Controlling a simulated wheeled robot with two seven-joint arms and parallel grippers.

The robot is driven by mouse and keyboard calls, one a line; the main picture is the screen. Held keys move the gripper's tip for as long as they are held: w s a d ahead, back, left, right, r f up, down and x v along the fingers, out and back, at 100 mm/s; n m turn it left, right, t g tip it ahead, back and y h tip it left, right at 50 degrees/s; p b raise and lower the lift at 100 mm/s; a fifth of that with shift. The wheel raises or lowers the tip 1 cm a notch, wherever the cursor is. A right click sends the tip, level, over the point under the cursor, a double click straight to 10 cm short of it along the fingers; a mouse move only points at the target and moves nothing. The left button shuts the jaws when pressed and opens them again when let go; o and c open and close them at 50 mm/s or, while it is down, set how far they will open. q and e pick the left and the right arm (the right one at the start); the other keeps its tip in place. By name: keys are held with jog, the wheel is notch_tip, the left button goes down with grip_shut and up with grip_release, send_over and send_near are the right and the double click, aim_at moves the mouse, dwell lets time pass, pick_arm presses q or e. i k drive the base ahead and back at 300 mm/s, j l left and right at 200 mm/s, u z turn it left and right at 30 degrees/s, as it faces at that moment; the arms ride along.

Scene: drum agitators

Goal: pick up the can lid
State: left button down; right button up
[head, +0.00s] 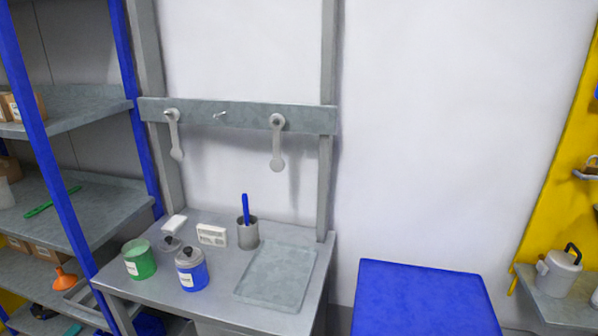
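A grey can lid (170,244) with a dark knob lies on the metal workbench (215,306), just behind and between two cans. A green can (140,262) with a white label stands at the left and shows no knobbed lid on it. A blue can (192,272) with a white label stands right of it, with a grey knobbed lid (188,257) on top. The blue can partly stands in front of the area beside the loose lid. Neither of my grippers is in view.
A white block (174,225), a white box (211,235) and a grey cup (247,235) with a blue-handled tool stand behind. A flat grey tray (277,275) lies at the right of the bench. A blue-posted shelf (75,120) borders the left; a blue surface (424,300) is at right.

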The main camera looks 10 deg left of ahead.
aim_at(169, 244)
jog(key=k+l+u, duration=0.1)
jog(key=u, duration=1.25)
